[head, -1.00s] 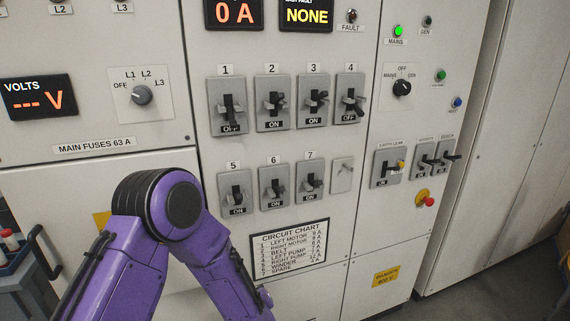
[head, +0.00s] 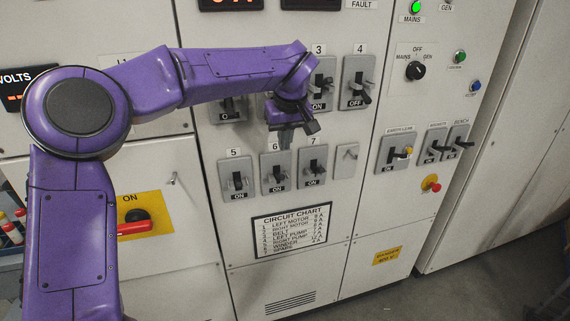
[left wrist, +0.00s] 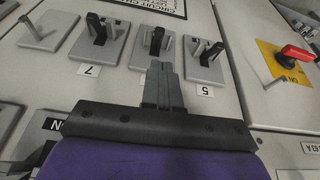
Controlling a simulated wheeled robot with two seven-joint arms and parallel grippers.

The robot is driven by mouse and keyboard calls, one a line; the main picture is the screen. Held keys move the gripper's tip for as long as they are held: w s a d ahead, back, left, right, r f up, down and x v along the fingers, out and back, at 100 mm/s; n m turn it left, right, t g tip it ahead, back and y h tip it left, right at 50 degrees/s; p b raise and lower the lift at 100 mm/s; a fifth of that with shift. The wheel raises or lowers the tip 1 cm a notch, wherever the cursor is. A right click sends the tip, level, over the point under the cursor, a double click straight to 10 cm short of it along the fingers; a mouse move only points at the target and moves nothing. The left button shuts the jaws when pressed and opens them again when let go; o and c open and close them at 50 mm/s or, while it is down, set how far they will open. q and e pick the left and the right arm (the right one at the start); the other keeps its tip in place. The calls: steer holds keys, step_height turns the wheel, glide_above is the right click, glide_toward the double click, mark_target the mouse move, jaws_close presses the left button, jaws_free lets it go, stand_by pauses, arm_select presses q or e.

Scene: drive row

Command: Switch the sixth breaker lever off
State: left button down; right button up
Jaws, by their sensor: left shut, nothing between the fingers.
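The sixth breaker (head: 277,180) is a grey plate with a black lever in the lower row, between breakers 5 and 7. The plate under its number reads ON. My left gripper (head: 285,143) is shut and empty, fingers pointing down, just above breaker 6 in the head view. In the left wrist view the closed fingers (left wrist: 162,75) point toward breaker 6's black lever (left wrist: 156,38). I cannot tell whether they touch it. My right gripper is not in view.
Breaker 5 (head: 238,183) and breaker 7 (head: 312,175) stand close on either side, both reading ON. Breaker 4 (head: 357,88) above reads OFF. A red rotary handle (head: 134,227) on a yellow plate is at lower left. My arm hides much of the upper row.

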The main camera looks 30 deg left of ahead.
arm_select(q)
steer(key=shift+s+a, duration=0.15)
steer(key=shift+s, duration=0.05)
steer(key=shift+w, duration=0.1)
steer(key=p, duration=0.1)
glide_toward(280, 174)
steer(key=x, duration=0.5)
steer(key=shift+a+f, duration=0.1)
steer(key=shift+f, duration=0.15)
